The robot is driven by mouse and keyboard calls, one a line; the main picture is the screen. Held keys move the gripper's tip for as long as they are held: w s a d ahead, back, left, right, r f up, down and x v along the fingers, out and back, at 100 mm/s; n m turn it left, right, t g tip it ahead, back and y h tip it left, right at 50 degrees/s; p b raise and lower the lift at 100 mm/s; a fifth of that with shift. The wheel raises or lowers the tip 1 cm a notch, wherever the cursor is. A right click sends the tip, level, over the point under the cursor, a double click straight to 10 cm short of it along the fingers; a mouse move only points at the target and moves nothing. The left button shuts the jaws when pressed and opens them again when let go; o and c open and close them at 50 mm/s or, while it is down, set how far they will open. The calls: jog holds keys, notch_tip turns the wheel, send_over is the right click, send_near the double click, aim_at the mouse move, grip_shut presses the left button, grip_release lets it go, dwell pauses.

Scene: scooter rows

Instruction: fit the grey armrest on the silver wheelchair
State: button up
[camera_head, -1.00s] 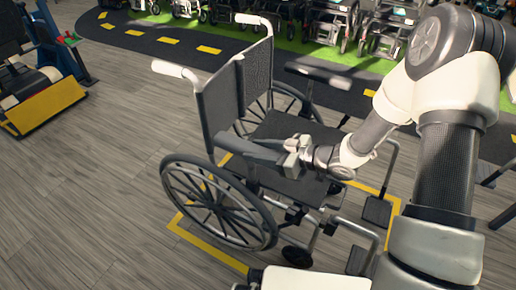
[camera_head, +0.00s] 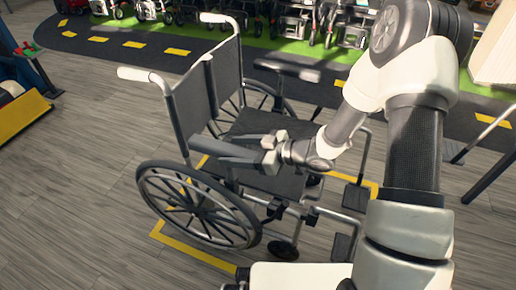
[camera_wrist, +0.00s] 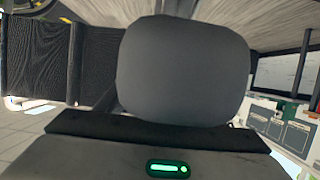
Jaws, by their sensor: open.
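The silver wheelchair (camera_head: 170,112) stands upright on the floor, with a black seat and backrest. The grey armrest (camera_head: 225,152) lies along its near side, from close to the backrest to my gripper (camera_head: 268,158). My gripper is open at the armrest's front end. In the wrist view the armrest's rounded grey end (camera_wrist: 183,70) fills the middle, just past the gripper body (camera_wrist: 150,155). The fingers are not clearly seen there. The armrest's underside and any contact with the frame are hidden. A dark armrest (camera_head: 287,70) shows on the far side.
A yellow floor outline (camera_head: 195,252) runs around the wheelchair. The near large wheel (camera_head: 198,205) and the footrests are close below my arm. More wheelchairs (camera_head: 350,25) stand in a row at the back. Open wooden floor lies to the left.

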jog(key=p+v, duration=0.4)
jog(key=v, duration=1.2)
jog(key=shift+d, duration=0.3)
jog(key=shift+s, duration=0.1)
